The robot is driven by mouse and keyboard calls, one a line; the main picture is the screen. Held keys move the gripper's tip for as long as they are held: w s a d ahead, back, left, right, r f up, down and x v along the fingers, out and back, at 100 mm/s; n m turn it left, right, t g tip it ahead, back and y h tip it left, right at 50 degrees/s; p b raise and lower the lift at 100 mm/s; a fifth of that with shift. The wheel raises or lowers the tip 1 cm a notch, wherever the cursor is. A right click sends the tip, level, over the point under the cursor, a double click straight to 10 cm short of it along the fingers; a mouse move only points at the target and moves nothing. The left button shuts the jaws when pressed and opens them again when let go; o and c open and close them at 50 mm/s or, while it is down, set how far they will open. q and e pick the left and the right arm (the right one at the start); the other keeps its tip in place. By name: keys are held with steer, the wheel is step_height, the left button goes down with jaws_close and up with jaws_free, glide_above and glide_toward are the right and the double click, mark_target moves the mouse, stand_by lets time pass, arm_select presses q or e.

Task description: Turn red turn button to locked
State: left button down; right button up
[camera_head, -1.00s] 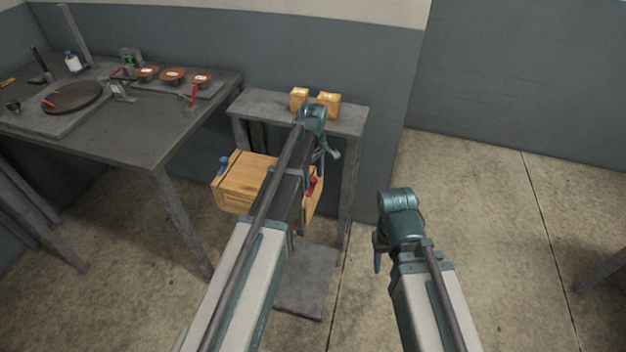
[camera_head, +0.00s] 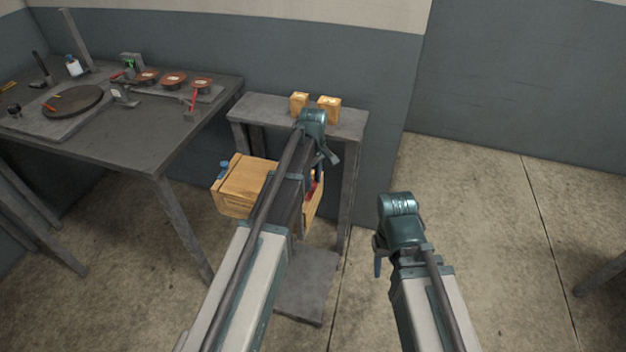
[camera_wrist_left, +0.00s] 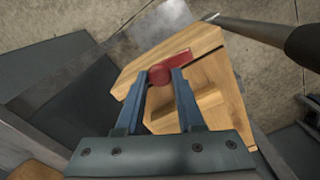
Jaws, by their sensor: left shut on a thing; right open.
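The red turn button (camera_wrist_left: 182,58) sits on the slanted face of a wooden box (camera_head: 236,190). It has a round knob and a flat bar pointing up and right in the left wrist view. My left gripper (camera_wrist_left: 159,79) is shut on its knob, with a blue finger on each side. In the head view, the left arm hides much of the box, and only a little red (camera_head: 313,188) shows beside the left gripper's fingers. My right gripper (camera_head: 378,264) is open and empty over the floor, right of the box and apart from it.
The box stands within a grey metal stand (camera_head: 352,122) whose top carries two small wooden blocks (camera_head: 328,110). A dark workbench (camera_head: 130,148) with tools and several round brown pieces is at left.

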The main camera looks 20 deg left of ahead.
arm_select(q)
steer(key=m, duration=0.8)
steer(key=shift+m, duration=0.3)
steer(key=m, duration=0.4)
steer(key=shift+m, duration=2.1)
steer(key=c, duration=0.5)
jaws_free()
